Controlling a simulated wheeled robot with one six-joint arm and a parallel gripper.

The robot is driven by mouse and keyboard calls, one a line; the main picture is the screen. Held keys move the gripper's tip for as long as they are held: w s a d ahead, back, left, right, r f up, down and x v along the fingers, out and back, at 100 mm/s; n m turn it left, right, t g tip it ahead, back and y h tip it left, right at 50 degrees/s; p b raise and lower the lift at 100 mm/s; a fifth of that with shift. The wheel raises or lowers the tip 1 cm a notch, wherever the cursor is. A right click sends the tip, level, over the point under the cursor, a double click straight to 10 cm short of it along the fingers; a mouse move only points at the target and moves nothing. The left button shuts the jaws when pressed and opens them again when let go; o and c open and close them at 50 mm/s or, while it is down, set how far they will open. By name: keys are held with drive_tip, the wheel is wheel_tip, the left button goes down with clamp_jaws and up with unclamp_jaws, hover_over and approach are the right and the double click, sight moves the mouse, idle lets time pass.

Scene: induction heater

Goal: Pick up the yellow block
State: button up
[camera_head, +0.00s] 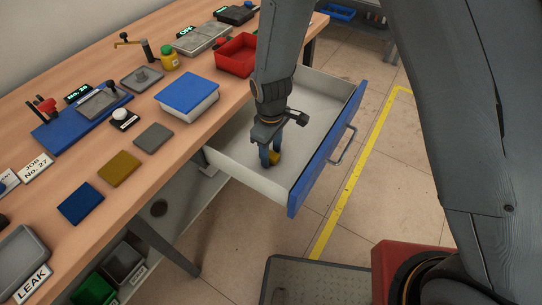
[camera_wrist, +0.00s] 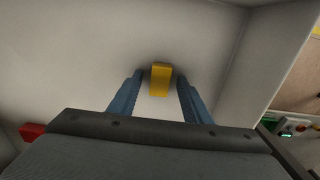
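The yellow block (camera_wrist: 160,79) lies on the pale floor of the open drawer (camera_head: 222,167). In the wrist view it sits between the two blue fingers of my gripper (camera_wrist: 158,84), near their tips, with a narrow gap on each side. My gripper (camera_head: 270,161) is open and reaches down into the drawer. Whether the fingertips touch the drawer floor is hard to tell.
The drawer walls surround my gripper, with the blue drawer front (camera_head: 322,155) to its right. The wooden workbench (camera_head: 190,150) is on the left, with a blue-lidded box (camera_head: 187,92) and a red bin (camera_head: 237,55). The rest of the drawer floor looks mostly clear.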

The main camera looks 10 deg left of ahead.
sight(271, 154)
drive_tip(key=c, duration=1)
wheel_tip(271, 154, up, 10)
drive_tip(key=shift+b, duration=0.45)
